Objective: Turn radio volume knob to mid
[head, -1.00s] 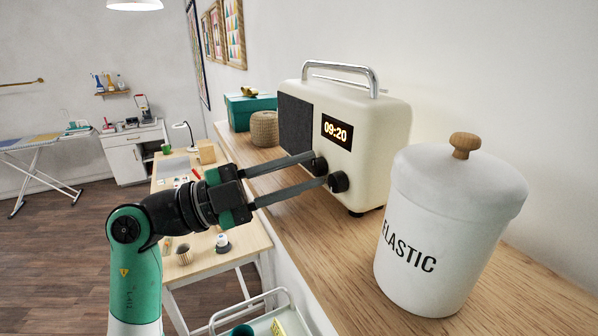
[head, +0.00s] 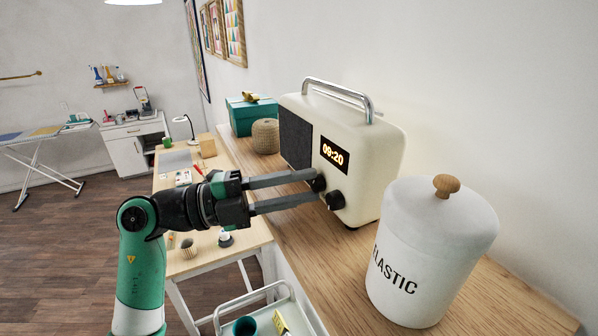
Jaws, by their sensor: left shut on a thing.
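The lower knob is free beside the lower fingertip. My right gripper is not in view.
A white ELASTIC canister (head: 425,255) with a wooden lid knob stands right of the radio. A woven basket (head: 265,136) and a teal box (head: 246,115) are behind it on the wooden shelf (head: 330,245). A work table and a white cart (head: 290,292) are below.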

